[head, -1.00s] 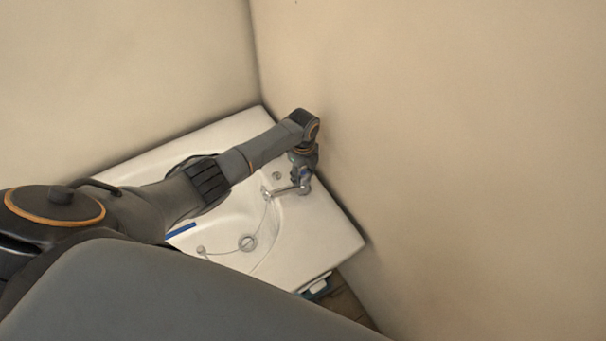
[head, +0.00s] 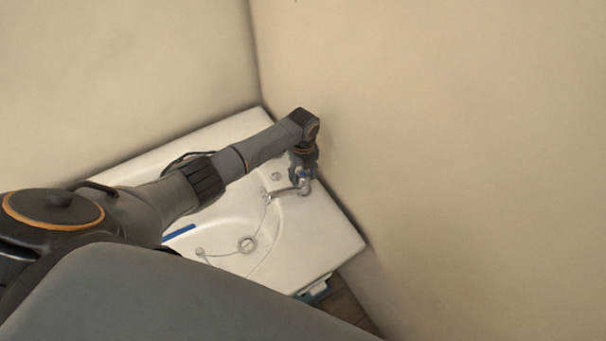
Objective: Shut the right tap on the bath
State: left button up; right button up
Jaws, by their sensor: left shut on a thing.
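The white bath (head: 318,245), which looks like a basin, stands in the corner against the walls. A chrome tap (head: 285,192) is at its back edge near the right wall, with its spout pointing left over the bowl. My left gripper (head: 303,178) reaches down from above and is shut on the tap's top. Its fingers are small and partly hidden by the wrist, so the handle's exact angle cannot be told. My right gripper is not in view.
A blue strip (head: 179,232) lies on the left side of the bath. The right wall (head: 450,150) is close beside my left wrist. Dark floor shows below the front right corner.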

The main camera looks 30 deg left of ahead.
aim_at(303, 173)
pick_arm(q)
jog(key=o, duration=1.2)
jog(key=shift+c, duration=0.2)
notch_tip(303, 173, up, 12)
jog(key=shift+f, duration=0.1)
